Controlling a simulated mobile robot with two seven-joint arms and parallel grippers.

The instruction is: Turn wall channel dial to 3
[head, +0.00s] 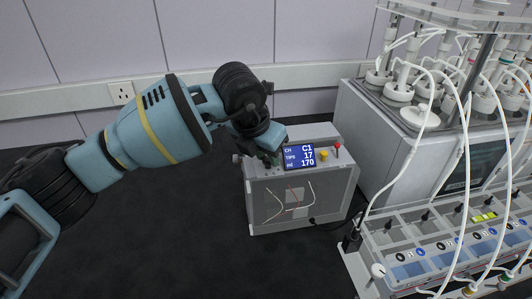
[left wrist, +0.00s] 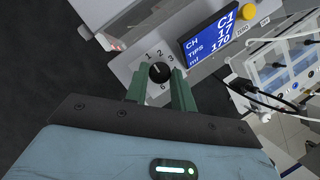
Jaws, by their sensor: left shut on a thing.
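Other numbers are hidden by the fingers. A small light mark shows on the knob, but I cannot tell exactly which number it points at. My left gripper (left wrist: 158,88) has its green fingers on either side of the knob, shut on it. In the head view the left gripper (head: 270,150) is at the left of the box's top, hiding the dial. The blue display (head: 299,155) reads CH C1, TIPS 17, ml 170. My right gripper is not in view.
The grey box (head: 330,196) has a yellow button (head: 324,156) and a red knob (head: 337,147) right of the display. A reactor unit (head: 405,135) with several white-capped vessels and loose tubes stands to the right. The dark worktop (head: 185,235) at front left is clear.

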